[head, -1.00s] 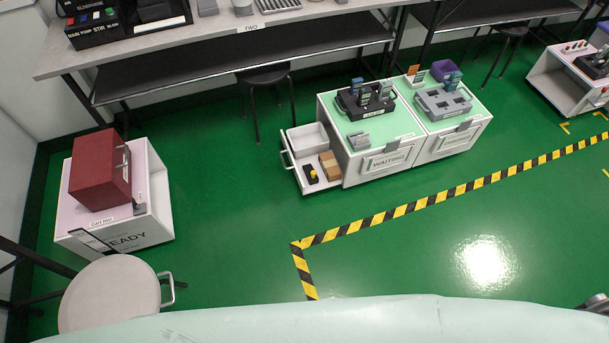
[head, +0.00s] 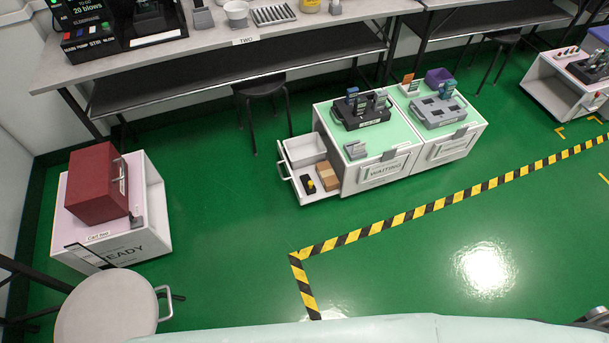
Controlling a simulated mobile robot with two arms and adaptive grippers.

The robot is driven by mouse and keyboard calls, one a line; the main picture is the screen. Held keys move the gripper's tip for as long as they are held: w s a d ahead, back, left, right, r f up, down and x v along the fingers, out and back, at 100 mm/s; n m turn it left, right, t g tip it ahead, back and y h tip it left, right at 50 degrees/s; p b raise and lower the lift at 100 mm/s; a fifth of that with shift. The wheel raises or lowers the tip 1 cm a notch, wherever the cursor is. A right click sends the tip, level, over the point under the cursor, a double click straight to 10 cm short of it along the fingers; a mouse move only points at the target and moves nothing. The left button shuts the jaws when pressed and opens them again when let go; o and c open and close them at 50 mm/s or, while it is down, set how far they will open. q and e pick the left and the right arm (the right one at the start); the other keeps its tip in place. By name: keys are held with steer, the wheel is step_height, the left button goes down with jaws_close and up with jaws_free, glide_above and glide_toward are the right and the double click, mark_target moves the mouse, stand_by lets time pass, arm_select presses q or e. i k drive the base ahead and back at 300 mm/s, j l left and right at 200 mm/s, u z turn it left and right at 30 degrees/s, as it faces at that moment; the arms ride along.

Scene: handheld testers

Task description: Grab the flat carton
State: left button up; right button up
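A small brown carton (head: 328,175) lies in the open drawer (head: 321,193) of the white cabinet marked WAITING. In the drawer a small dark object with a yellow part (head: 309,184) lies to its left, and a white bin (head: 304,149) sits behind. From this distance I cannot tell how flat the carton is. Neither gripper is in clear view; only a dark piece shows at the bottom right edge.
The WAITING cabinet (head: 385,170) carries handheld testers in a dark rack (head: 361,110). A red case (head: 97,185) stands on a white cart at left. A round stool (head: 107,308) is near front left. Green floor (head: 230,235) is open before the drawer, with striped tape (head: 400,218) right.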

mark_target(329, 179)
steer(key=i+l+u, duration=0.1)
steer(key=l, duration=0.25)
steer(key=i+l+u, duration=0.1)
steer(key=i+l, duration=0.4)
steer(key=l, duration=0.25)
steer(key=u, duration=0.05)
